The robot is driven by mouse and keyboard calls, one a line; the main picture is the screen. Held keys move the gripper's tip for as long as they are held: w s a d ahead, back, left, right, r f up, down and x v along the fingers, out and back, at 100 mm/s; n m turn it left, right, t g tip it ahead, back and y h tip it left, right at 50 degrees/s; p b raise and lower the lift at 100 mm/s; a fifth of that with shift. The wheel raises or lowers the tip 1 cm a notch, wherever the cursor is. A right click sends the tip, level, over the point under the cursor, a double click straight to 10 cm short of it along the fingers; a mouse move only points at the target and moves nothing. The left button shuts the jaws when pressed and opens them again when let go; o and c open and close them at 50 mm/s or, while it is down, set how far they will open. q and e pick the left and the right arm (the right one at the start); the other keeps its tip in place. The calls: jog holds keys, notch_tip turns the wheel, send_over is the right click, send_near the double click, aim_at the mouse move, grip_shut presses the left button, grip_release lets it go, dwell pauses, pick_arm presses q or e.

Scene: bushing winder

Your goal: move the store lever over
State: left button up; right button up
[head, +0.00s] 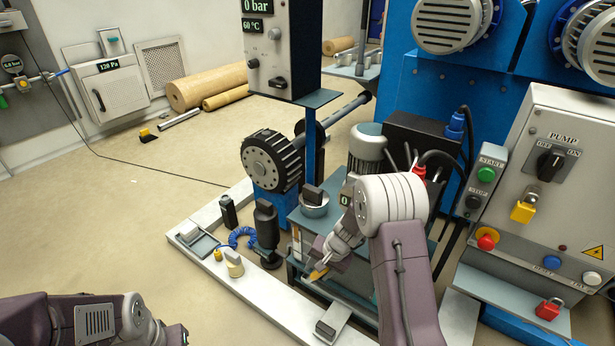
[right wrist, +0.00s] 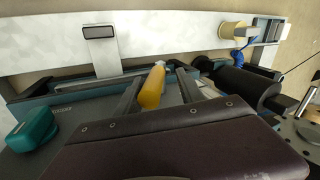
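The lever with an orange-yellow handle (right wrist: 152,88), which I take to be the store lever, stands out at the edge of the teal bench. It also shows in the head view (head: 318,274), just below my right gripper (head: 324,262). In the right wrist view the two dark fingers of my right gripper (right wrist: 158,92) stand on either side of the handle, with a gap visible on each side. The fingers are apart and not closed on it. The lever's base is hidden.
A white rail (head: 262,300) runs along the bench front, with a cream knob (head: 234,264) on it. A black cylinder (head: 266,226) stands nearby. A teal knob (right wrist: 32,130) is at the left in the wrist view. The pump panel (head: 560,150) stands at right.

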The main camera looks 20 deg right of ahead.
jog(key=shift+w+a+r+g+h+p, duration=0.3)
jog(key=shift+w+a+g+p, duration=0.2)
jog(key=shift+p, duration=2)
jog(key=shift+w+a+r+g+h+p, duration=0.15)
jog(key=shift+w+a+g+h+p, duration=0.3)
jog(key=shift+p, duration=2)
jog(key=shift+g, duration=0.25)
jog(key=shift+w+a+f+g+h+b, duration=0.2)
jog(key=shift+w+f+g+h+b, duration=0.15)
jog(key=shift+f+b, duration=0.35)
notch_tip(320, 180, up, 13)
jog(key=p, duration=0.8)
notch_tip(320, 180, up, 18)
jog(key=t+p, duration=0.2)
jog(key=p, duration=0.8)
send_over(309, 278)
jog(key=w, duration=0.2)
jog(key=shift+a+f+g, duration=0.15)
jog(key=shift+a+g, duration=0.05)
jog(key=shift+g, duration=0.05)
